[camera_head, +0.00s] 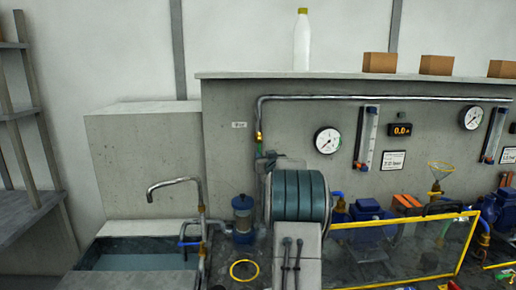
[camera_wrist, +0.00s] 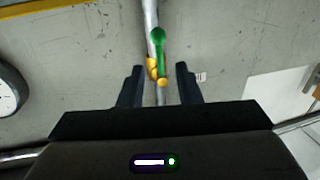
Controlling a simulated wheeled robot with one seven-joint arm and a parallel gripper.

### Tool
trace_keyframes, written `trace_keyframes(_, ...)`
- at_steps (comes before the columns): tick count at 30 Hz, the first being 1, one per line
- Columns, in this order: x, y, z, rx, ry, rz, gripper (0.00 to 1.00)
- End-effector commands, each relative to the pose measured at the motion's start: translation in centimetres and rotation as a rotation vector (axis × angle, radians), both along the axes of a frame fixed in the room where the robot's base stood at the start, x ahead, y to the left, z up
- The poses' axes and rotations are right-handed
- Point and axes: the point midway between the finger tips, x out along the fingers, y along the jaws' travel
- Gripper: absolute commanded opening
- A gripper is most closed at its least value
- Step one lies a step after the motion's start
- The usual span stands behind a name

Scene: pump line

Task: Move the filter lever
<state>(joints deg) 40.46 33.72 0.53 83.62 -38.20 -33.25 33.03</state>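A green lever (camera_wrist: 160,52) sits on a brass-yellow valve (camera_wrist: 152,68) on a grey vertical pipe (camera_wrist: 150,14) in the wrist view. My gripper (camera_wrist: 160,85) is open, its two dark fingers on either side of the pipe line, with the valve and lever between and just beyond the fingertips. I cannot tell whether a finger touches them. In the head view the valve (camera_head: 259,138) shows small on the wall pipe (camera_head: 380,98), left of the round gauge. My arm hides what is below it. No label naming this lever as the filter's can be read.
A round gauge (camera_head: 327,140) and a flow tube (camera_head: 366,138) are on the wall to the right. A blue filter-like canister (camera_head: 243,218) and a sink tap (camera_head: 176,182) stand at the left. A yellow-framed clear guard (camera_head: 400,224) is at the right.

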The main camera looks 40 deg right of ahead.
Motion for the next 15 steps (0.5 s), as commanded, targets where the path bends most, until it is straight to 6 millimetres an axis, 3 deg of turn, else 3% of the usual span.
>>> trace_keyframes(9, 4.6, -1.7, 0.1, -0.001, 0.001, 0.0, 0.31)
trace_keyframes(15, 6.6, -2.5, 0.2, 0.0, 0.0, 0.0, 0.31)
